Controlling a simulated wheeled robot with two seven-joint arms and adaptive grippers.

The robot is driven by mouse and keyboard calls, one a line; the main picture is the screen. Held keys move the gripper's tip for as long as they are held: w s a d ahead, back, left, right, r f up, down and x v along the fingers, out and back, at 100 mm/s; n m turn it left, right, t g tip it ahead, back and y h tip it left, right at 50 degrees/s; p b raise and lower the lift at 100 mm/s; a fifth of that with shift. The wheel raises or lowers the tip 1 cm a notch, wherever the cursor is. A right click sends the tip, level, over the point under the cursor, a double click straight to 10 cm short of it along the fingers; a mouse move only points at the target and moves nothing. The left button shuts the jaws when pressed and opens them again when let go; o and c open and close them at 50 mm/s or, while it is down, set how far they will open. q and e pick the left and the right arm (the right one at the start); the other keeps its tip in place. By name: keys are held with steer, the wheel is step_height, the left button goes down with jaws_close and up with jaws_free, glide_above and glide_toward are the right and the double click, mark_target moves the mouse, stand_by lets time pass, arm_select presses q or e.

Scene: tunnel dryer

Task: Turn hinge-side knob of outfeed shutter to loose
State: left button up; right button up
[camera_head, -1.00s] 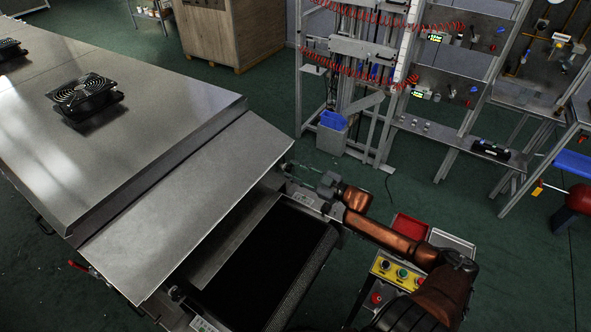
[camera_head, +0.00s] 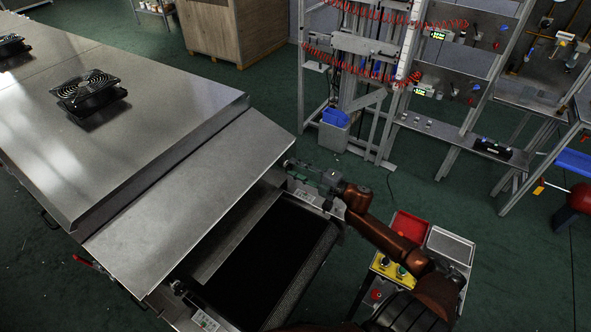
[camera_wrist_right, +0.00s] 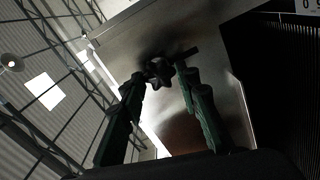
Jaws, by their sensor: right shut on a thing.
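The outfeed shutter (camera_head: 190,190) is the sloped bare metal panel at the end of the dryer, above the black belt. My right gripper (camera_head: 296,166) is at the panel's far lower corner. In the right wrist view, a dark star-shaped knob (camera_wrist_right: 160,72) sits between the tips of my green-padded right fingers (camera_wrist_right: 161,78), which are shut on it. A short dark bar shows beside the knob. In the head view the gripper hides this knob. Another small dark knob (camera_head: 179,287) shows at the near lower corner. My left gripper is not in view.
The black conveyor belt (camera_head: 262,262) runs out below the shutter. A yellow button box (camera_head: 392,268), a red tray (camera_head: 410,226) and a grey tray (camera_head: 450,246) stand to the right, close to my right arm. Green floor is open behind the gripper.

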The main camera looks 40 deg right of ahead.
steer(key=n, duration=0.2)
steer(key=n+b, duration=0.1)
steer(key=n, duration=0.1)
steer(key=n+b, duration=0.1)
steer(key=n, duration=0.1)
steer(key=shift+a+f, duration=0.1)
steer(key=shift+f, duration=0.2)
stand_by(0.4)
steer(key=o, duration=1.1)
steer(key=shift+r, duration=0.1)
